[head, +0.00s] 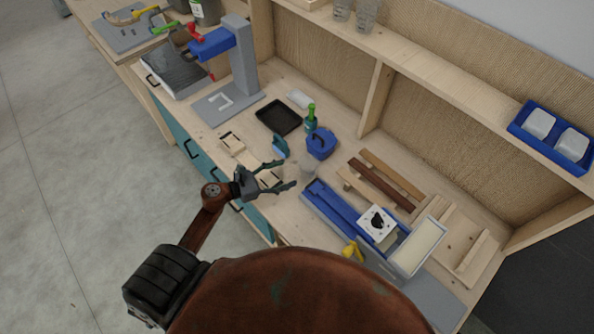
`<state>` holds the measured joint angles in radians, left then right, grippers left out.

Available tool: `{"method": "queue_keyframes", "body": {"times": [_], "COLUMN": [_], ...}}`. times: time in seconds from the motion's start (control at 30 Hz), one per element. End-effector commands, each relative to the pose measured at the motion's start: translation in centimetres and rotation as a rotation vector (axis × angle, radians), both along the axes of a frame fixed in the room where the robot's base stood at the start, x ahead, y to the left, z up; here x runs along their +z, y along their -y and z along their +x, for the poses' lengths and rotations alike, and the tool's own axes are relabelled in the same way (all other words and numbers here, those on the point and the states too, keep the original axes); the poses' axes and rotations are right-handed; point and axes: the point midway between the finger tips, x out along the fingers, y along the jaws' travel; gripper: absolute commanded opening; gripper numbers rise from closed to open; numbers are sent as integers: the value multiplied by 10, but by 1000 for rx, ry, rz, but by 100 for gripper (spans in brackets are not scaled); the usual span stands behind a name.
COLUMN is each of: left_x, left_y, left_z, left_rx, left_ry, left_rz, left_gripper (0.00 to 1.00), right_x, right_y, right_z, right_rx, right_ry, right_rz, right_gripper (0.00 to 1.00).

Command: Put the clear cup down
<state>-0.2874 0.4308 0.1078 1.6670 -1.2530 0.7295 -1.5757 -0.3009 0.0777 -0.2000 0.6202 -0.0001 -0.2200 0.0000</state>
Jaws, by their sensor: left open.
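A small, pale see-through cup (308,170) stands upright on the wooden counter (330,235), just in front of the blue container. My left gripper (288,174) reaches in from the left over the counter's front edge. Its two fingers are spread, with nothing seen between them. The cup is just beyond the fingertips, to their right; whether a finger touches it I cannot tell. Two more clear cups (366,15) stand on the upper shelf. My right gripper is out of the picture.
Close behind the cup is a blue container (321,144) with a green-topped bottle (311,118). A black tray (278,118) lies farther back. A long blue holder (332,208) lies to the right, near wooden slats (384,185). A grey and blue stand (241,70) rises at the left.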

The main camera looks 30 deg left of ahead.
Motion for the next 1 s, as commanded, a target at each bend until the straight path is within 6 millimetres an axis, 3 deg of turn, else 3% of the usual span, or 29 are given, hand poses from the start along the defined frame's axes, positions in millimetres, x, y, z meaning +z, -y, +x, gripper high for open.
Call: {"method": "queue_keyframes", "body": {"times": [0.1, 0.27, 0.73, 0.87, 1.0], "left_x": [2, 7, 12, 28, 60], "left_y": [-11, -20, -23, -30, -56], "left_z": [-17, -30, -31, -21, -7], "left_rx": [0, 0, 15, 112, 327], "left_ry": [-2, 0, 1, -1, -16], "left_rz": [1, 0, -17, -124, -388], "left_gripper": [63, 63, 63, 63, 63], "right_x": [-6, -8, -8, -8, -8], "right_y": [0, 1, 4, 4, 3], "right_z": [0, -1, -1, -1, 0], "right_rx": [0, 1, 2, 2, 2], "right_ry": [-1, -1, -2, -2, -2], "right_rz": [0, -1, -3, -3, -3], "right_gripper": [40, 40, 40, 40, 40]}}
